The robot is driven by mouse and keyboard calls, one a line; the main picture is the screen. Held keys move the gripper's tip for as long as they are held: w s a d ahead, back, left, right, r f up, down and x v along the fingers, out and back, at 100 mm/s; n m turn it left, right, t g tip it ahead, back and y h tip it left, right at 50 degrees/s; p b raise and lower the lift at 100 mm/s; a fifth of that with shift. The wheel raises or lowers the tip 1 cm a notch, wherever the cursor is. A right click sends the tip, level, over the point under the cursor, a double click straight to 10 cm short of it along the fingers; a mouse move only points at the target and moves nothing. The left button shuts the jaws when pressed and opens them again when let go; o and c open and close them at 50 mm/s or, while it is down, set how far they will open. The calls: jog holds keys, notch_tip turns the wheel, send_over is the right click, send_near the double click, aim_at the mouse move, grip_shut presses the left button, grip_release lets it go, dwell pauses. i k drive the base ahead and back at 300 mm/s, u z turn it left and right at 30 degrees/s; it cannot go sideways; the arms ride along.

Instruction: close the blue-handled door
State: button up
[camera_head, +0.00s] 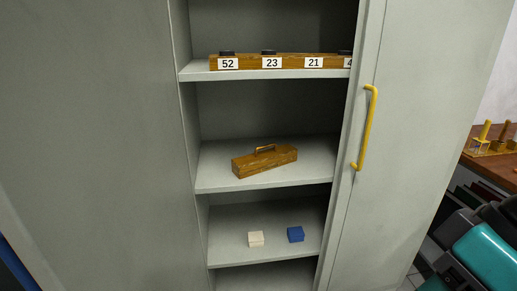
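A tall grey cabinet stands ahead, with its shelves showing through an opening in the middle. A large plain grey panel (90,130) fills the left side and looks like a door swung open, seen from its inner face. A blue strip (15,262) shows at the lower left edge; I cannot tell whether it is the blue handle. The right door (430,90) bears a yellow handle (366,128) and looks shut. No blue handle is clearly seen. My gripper is not in view; only teal and dark parts of my arm show at the lower right.
A wooden bar with number labels (292,63) lies on the upper shelf. A wooden box with a handle (264,161) is on the middle shelf. A white block (256,239) and a blue block (295,234) sit below. A brown table (490,170) stands at right.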

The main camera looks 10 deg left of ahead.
aim_at(96, 192)
jog(key=z, duration=1.35)
jog(key=k, duration=1)
jog(key=u, duration=1.95)
jog(key=k, duration=1.2)
jog(key=u, duration=0.65)
jog(key=i, duration=0.85)
jog(key=z, duration=0.1)
